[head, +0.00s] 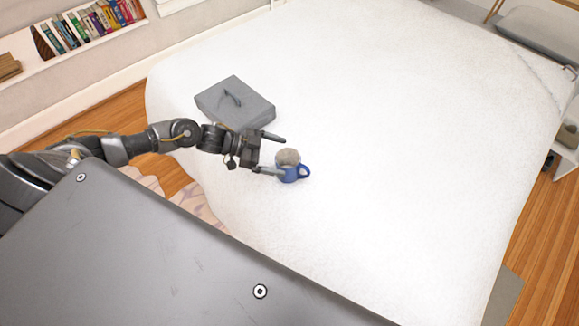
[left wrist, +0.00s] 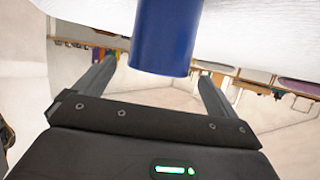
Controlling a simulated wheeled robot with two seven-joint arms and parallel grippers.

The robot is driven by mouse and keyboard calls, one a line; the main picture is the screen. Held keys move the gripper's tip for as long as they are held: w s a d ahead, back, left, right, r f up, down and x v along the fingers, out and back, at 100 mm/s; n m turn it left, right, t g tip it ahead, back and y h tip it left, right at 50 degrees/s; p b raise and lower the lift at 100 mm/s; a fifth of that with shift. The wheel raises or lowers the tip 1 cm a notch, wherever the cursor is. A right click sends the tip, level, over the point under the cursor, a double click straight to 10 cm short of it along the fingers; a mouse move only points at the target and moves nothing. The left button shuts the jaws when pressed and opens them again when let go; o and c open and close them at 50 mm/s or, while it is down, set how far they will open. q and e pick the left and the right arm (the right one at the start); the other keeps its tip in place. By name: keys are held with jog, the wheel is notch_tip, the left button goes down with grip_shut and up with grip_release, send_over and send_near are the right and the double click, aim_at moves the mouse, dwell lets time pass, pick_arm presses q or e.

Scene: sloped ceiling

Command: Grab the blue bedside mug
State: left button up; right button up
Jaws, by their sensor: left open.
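The blue mug (head: 290,175) stands on the white bed, with its handle on the right. A round beige-grey thing (head: 288,157) shows at its top; I cannot tell whether it is in the mug or behind it. My left gripper (head: 283,157) is open at the mug's left side, its fingers pointing right toward it. One finger overlaps the mug's left side in the picture. In the left wrist view the blue mug (left wrist: 165,40) appears between and just ahead of the two open fingers (left wrist: 158,68). Contact cannot be told. My right gripper is out of view.
A grey box-like item (head: 228,98) with a strap lies on the bed behind my left gripper. The white bed (head: 400,130) is clear to the right of the mug. A bookshelf (head: 85,45) stands at the back left. Wooden floor (head: 535,255) shows at the right.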

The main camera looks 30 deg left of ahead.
aim_at(290, 158)
pick_arm(q)
jog(key=p+x, duration=0.1)
jog(key=x, duration=0.3)
jog(key=shift+d+f, duration=0.1)
jog(key=shift+d, duration=0.15)
jog(key=shift+c, duration=0.2)
jog(key=c, duration=1.2)
